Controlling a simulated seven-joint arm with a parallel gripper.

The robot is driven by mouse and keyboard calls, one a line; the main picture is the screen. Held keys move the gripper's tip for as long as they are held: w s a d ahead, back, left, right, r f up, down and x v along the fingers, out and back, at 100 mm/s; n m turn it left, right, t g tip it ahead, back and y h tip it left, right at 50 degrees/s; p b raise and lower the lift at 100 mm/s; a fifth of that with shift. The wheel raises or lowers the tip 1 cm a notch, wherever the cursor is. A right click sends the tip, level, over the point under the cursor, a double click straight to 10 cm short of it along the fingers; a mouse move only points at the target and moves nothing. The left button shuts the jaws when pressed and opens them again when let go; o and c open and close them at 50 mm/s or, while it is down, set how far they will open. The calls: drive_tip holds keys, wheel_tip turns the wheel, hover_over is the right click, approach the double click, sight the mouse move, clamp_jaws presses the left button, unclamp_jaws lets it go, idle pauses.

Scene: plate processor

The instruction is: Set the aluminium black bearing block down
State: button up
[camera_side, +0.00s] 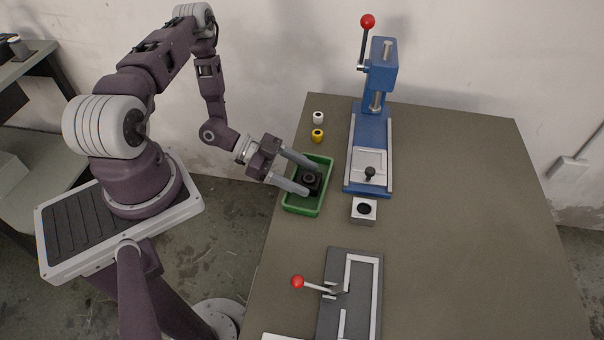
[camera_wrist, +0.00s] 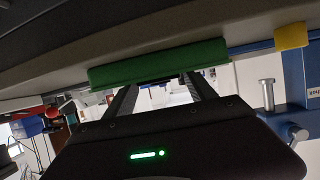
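The black bearing block (camera_side: 312,182) is a dark square block with a round ring on its top. In the side view it is at the green tray (camera_side: 291,209), over its inside. My gripper (camera_side: 311,181) reaches in from the left with one finger on each side of the block, apparently shut on it. I cannot tell whether the block touches the tray floor. In the wrist view the fingers (camera_wrist: 160,88) point at the green tray (camera_wrist: 150,66), and only a dark sliver shows between their tips.
A blue press (camera_side: 371,130) with a red-knobbed lever stands behind right. A silver block with a dark round hole (camera_side: 363,216) sits in front of it. White (camera_side: 318,117) and yellow (camera_side: 318,135) rings lie behind the tray. A grey fixture (camera_side: 360,300) is in front. The table's right side is clear.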

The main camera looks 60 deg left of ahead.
drive_tip(key=shift+o, duration=0.3)
drive_tip(key=shift+r, duration=0.1)
drive_tip(key=v, duration=1.2)
drive_tip(key=w+a+r+g+y, duration=0.1)
drive_tip(key=w+a+r+y, duration=0.8)
drive_tip(key=w, duration=0.3)
wheel_tip(320, 180, up, 13)
drive_tip(key=d+n+y, duration=0.2)
drive_tip(key=n+y, duration=0.2)
drive_tip(key=y, duration=0.1)
drive_tip(key=s+d+r+n+g, duration=0.1)
drive_tip(key=s+d+r+n, duration=0.3)
drive_tip(key=s+d+r, duration=0.45)
drive_tip(key=s+d+n+g+h, duration=0.1)
drive_tip(key=s+d+n+h, duration=0.1)
drive_tip(key=s+d, duration=0.9)
drive_tip(key=shift+s+d+r+h, duration=0.25)
drive_tip(key=shift+s+h, duration=0.55)
drive_tip(key=shift+s, duration=0.35)
